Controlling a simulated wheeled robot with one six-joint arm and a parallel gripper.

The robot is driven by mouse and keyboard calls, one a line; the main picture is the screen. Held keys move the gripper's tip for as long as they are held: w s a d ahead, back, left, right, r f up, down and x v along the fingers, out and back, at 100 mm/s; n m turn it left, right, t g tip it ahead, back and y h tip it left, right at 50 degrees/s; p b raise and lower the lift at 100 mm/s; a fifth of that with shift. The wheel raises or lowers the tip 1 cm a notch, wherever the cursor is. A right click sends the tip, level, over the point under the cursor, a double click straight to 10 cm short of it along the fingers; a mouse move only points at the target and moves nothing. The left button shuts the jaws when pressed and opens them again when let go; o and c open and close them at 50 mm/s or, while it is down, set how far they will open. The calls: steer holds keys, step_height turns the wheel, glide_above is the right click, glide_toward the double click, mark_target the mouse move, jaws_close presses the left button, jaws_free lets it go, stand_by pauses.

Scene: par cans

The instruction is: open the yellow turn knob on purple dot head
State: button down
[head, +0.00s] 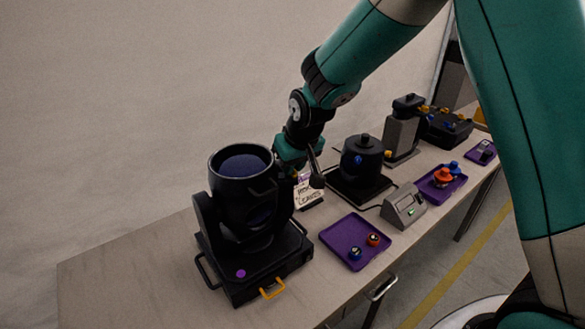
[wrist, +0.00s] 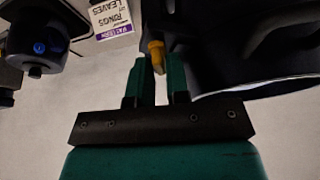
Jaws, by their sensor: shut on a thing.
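The purple dot head is a black moving-head lamp (head: 245,208) at the left of the bench in the head view, with a purple dot (head: 240,273) on its base. In the wrist view, the yellow turn knob (wrist: 157,56) sits beside the dark lamp body (wrist: 240,50), between my fingertips. My gripper (wrist: 160,75) is shut on the knob; its inner faces are close around it. In the head view my gripper (head: 294,160) is at the lamp's right side, and the knob is hidden there.
A sign card (head: 308,190) stands just right of the lamp. A black unit with a blue knob (head: 362,160) stands behind it. A purple tray (head: 355,241) with red and blue knobs lies in front. A grey box (head: 404,206) and another tray (head: 441,184) are further right.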

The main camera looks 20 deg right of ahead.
steer(key=m+h+b, duration=0.1)
steer(key=m+h, duration=0.1)
steer(key=m, duration=0.3)
steer(key=shift+m, duration=0.3)
steer(key=shift+w+r, duration=0.1)
stand_by(0.3)
steer(key=c, duration=1.2)
jaws_free()
steer(key=b+v, duration=0.1)
steer(key=v, duration=0.4)
steer(key=b+v, duration=0.1)
steer(key=v, duration=0.5)
steer(key=b+v, duration=0.1)
steer(key=v, duration=0.5)
steer(key=shift+a+r, duration=0.15)
steer(key=shift+a, duration=0.25)
